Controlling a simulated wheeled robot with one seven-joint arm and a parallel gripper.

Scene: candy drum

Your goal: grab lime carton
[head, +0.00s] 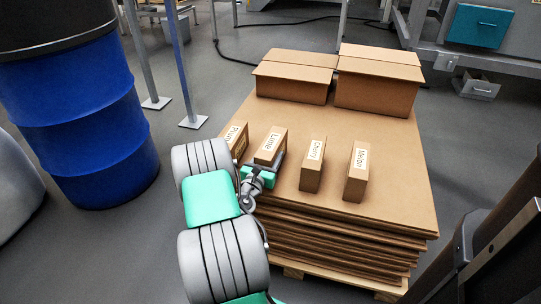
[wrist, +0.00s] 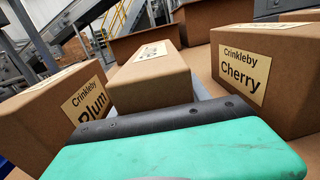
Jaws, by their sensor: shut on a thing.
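The lime carton (head: 270,146) is a small brown box with a white "Lime" label on top. It stands on the cardboard stack, second from the left in a row of cartons. My gripper (head: 260,174) is at its near side, shut on it; the fingertips are mostly hidden by the carton and my arm. In the wrist view the carton (wrist: 150,78) is straight ahead, just beyond the green and black gripper body. I cannot tell whether the carton is lifted clear of the stack.
The plum carton (head: 234,140) stands close on the left. The cherry carton (head: 312,166) and melon carton (head: 356,174) stand on the right. Two larger boxes (head: 293,80) (head: 378,82) sit at the back of the stack (head: 400,200). A blue drum (head: 85,120) stands left.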

